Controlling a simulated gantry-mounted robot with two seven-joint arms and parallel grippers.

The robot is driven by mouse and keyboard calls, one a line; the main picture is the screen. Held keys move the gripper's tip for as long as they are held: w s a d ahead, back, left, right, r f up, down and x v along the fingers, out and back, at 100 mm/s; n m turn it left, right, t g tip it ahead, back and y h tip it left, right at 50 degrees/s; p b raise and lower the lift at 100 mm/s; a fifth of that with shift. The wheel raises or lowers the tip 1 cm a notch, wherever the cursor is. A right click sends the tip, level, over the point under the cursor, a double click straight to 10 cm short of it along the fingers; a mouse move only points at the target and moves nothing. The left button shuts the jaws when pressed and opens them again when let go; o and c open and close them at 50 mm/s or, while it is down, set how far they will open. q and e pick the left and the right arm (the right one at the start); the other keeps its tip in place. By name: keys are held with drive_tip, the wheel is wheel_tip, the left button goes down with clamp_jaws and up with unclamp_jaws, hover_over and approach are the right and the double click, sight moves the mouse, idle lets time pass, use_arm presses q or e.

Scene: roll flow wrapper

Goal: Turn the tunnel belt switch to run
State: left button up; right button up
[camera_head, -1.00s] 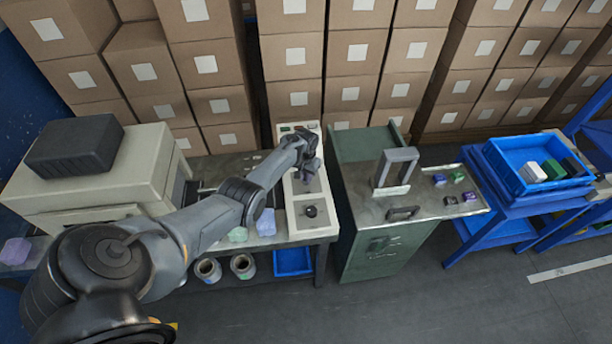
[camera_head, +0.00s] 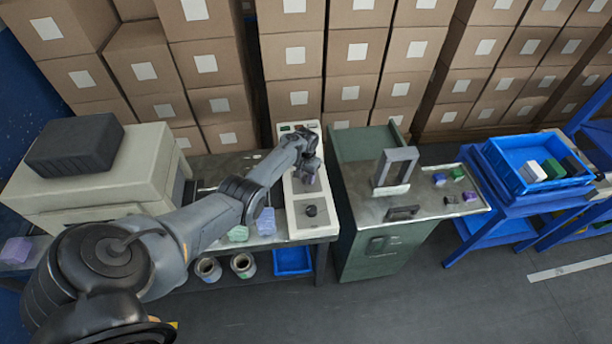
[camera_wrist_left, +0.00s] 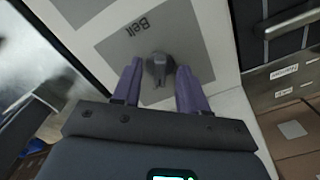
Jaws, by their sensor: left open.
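The belt switch is a grey knob (camera_wrist_left: 159,68) on a grey plate printed "Belt" (camera_wrist_left: 142,25) in the left wrist view. My left gripper (camera_wrist_left: 159,72) is open, with one purple-grey finger on each side of the knob. Whether the fingers touch it I cannot tell. In the head view my left gripper (camera_head: 308,176) is over the middle of the cream control panel (camera_head: 325,230) and hides the belt switch there. The knob's set position is not clear. My right gripper is not in view.
A second, dark knob (camera_head: 311,210) sits nearer the panel's front. A green cabinet (camera_head: 375,255) with a metal top stands to the right, with a grey frame (camera_head: 396,170) on it. A blue tray (camera_head: 515,155) is farther right. Stacked cartons (camera_head: 290,55) fill the back.

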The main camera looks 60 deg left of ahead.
sight(306, 178)
use_arm(q)
drive_tip(key=shift+r, duration=0.5)
wheel_tip(306, 178, up, 10)
drive_tip(key=p, duration=0.3)
drive_tip(key=shift+f, duration=0.15)
